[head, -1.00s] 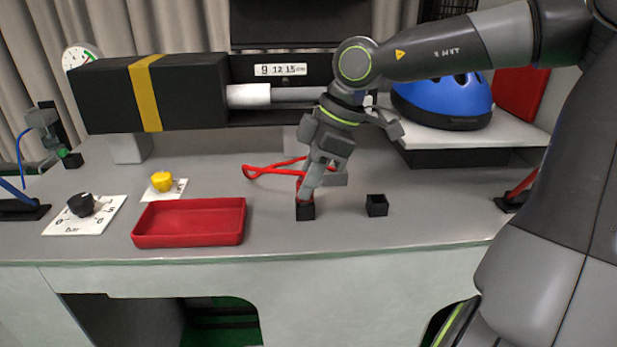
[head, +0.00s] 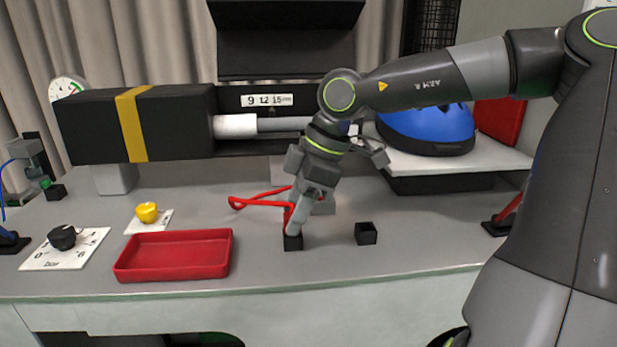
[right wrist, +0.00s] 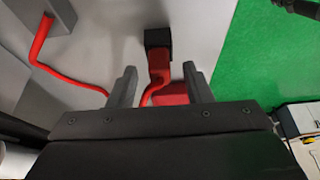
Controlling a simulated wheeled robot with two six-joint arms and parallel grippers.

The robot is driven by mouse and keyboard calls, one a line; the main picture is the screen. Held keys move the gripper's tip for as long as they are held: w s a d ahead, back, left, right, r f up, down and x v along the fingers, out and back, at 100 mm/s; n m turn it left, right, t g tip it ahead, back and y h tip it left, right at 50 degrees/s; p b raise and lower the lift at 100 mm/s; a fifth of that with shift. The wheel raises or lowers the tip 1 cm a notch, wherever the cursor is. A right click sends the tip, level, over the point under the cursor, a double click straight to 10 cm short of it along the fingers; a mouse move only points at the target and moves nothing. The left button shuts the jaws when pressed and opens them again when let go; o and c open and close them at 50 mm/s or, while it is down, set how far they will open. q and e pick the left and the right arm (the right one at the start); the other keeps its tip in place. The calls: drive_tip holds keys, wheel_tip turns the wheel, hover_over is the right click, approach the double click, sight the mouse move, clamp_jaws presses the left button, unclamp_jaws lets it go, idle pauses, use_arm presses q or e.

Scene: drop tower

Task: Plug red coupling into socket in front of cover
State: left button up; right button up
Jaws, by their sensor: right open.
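The red coupling (right wrist: 160,66) stands at the black socket (right wrist: 157,38) in the right wrist view, its end meeting it. In the head view that socket (head: 292,244) is the left one of two, and a little red of the coupling (head: 287,216) shows beside my fingers. My right gripper (head: 295,231) points down just above this socket. In the right wrist view its two fingers (right wrist: 160,85) are apart, one on each side of the red coupling, with gaps. A red hose (head: 262,202) runs from the coupling to a grey block. My left gripper is out of view.
A second black socket (head: 366,233) stands empty to the right. A red tray (head: 174,276), a yellow knob (head: 147,212) and a black dial (head: 62,238) lie to the left. A long black box (head: 165,122) and a blue helmet (head: 428,128) stand behind.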

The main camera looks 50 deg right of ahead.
drive_tip(key=b+v, duration=0.1)
drive_tip(key=v, duration=1.6)
drive_tip(key=shift+r, duration=0.15)
drive_tip(key=shift+a, duration=0.1)
